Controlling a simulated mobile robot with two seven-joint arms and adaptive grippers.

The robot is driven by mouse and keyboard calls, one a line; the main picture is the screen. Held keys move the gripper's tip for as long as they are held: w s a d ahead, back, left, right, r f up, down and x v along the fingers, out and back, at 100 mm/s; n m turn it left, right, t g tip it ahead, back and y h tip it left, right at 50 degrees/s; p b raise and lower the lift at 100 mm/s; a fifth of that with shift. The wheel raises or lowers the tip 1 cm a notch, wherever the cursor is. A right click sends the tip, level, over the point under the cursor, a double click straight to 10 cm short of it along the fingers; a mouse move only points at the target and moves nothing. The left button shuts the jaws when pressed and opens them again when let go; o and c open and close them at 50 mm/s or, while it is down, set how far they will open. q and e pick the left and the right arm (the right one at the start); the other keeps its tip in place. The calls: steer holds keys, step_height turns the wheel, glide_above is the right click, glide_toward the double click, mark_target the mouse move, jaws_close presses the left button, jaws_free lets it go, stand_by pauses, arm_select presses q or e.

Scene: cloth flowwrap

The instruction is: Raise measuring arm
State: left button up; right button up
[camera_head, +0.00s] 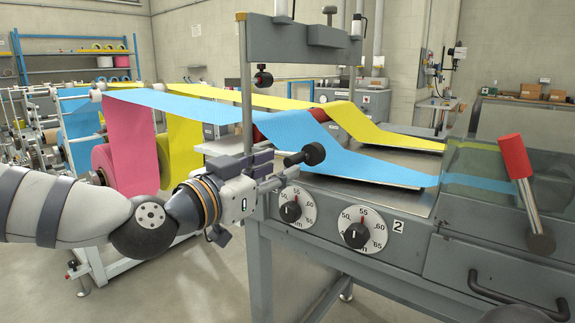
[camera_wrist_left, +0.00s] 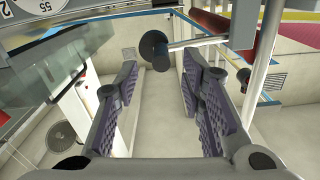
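A black cylindrical knob (camera_head: 305,155) on a short metal rod sticks out at the near side of the grey machine, below the cloth; it may be the handle of the measuring arm. My left gripper (camera_head: 272,171) is beside the knob, to its left. In the left wrist view, its purple-padded fingers (camera_wrist_left: 160,65) are open and apart, with nothing held between them. The black knob (camera_wrist_left: 155,50) shows there near the fingertips, with its rod (camera_wrist_left: 198,42) running right past the right fingertip. I cannot tell whether they touch. My right gripper is not clearly seen.
Blue cloth (camera_head: 300,135) and yellow cloth (camera_head: 375,125) run over the machine. Two dials (camera_head: 365,233) sit on its front. A red-handled lever (camera_head: 515,160) stands at right. A grey upright post (camera_head: 246,90) rises close to my left gripper. Pink cloth (camera_head: 130,140) hangs behind my arm.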

mark_target(284, 165)
arm_select(q)
steer(key=x, duration=0.4)
steer(key=shift+w, duration=0.15)
jaws_close()
arm_select(e)
steer(key=shift+s+f, duration=0.1)
steer(key=shift+f, duration=0.1)
